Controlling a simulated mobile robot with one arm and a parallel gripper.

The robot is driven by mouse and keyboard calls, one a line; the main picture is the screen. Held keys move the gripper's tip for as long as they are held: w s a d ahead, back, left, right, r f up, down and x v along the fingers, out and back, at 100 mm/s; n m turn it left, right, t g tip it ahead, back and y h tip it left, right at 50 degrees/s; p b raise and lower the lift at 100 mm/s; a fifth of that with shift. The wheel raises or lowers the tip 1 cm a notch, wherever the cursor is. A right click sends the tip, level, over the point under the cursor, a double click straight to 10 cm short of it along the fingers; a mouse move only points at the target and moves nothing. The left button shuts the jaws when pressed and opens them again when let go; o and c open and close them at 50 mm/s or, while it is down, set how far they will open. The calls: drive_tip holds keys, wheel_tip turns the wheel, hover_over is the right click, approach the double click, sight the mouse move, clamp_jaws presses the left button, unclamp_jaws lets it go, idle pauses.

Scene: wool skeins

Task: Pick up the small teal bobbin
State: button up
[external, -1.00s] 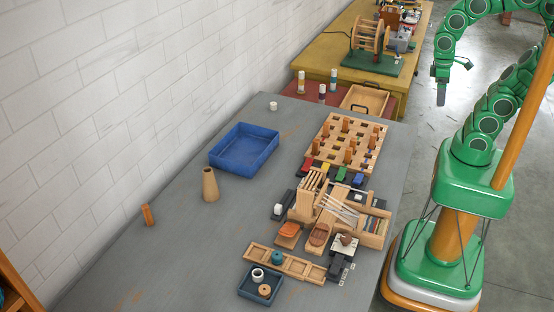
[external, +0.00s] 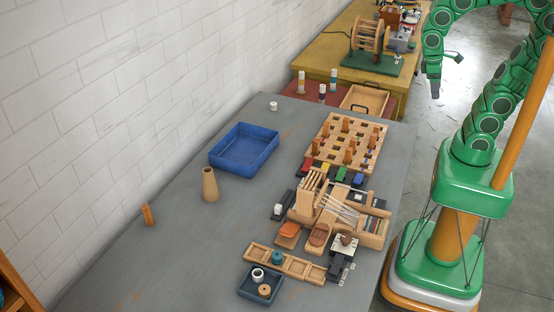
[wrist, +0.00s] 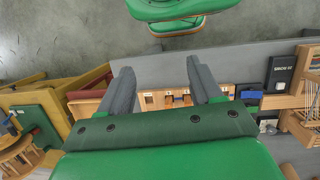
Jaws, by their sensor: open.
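The small teal bobbin (external: 277,258) sits at the left part of a light wooden compartment tray (external: 294,267) near the front of the grey table. I cannot make it out in the wrist view. My gripper (external: 435,90) hangs in the air beyond the table's right edge, far from the bobbin and toward the back. In the wrist view my gripper (wrist: 159,68) has its two dark fingers spread wide, with nothing held between them.
A dark blue tray (external: 246,291) with a white spool and a wooden spool stands in front of the bobbin. Wooden loom parts (external: 340,205) and a peg board (external: 347,146) crowd the right side. A blue bin (external: 244,163) and cone (external: 210,185) stand left.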

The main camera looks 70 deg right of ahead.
drive_tip(key=w+a+r+n+t+h, duration=0.15)
drive_tip(key=w+n+h, duration=0.25)
drive_tip(key=w, duration=0.9)
drive_tip(key=w+a+r+n+t+h, duration=0.1)
drive_tip(key=w+a+n+t+h, duration=0.2)
drive_tip(key=w, duration=0.9)
drive_tip(key=w+a+f+n+t+h, duration=0.1)
drive_tip(key=w+a+n+t, duration=0.2)
drive_tip(key=w+a+n, duration=0.5)
drive_tip(key=w+a+f+n+t+h, duration=0.15)
drive_tip(key=w+a+t, duration=0.35)
drive_tip(key=a, duration=0.6)
drive_tip(key=s+a+f+n+t+y, duration=0.15)
drive_tip(key=a+f+n+y, duration=0.35)
drive_tip(key=a, duration=0.8)
drive_tip(key=a+f+n+t+y, duration=0.1)
drive_tip(key=a+f+n+t, duration=0.25)
drive_tip(key=a+n, duration=0.65)
drive_tip(key=n+g+y, duration=0.1)
drive_tip(key=n+y, duration=0.4)
drive_tip(key=y, duration=0.1)
approach(277, 254)
drive_tip(key=shift+w+d+f, duration=0.1)
drive_tip(key=shift+d+f, duration=0.05)
drive_tip(key=shift+d, duration=0.05)
drive_tip(key=shift+x, duration=2.5)
drive_tip(key=shift+a+x, duration=0.25)
drive_tip(key=shift+x, duration=1.05)
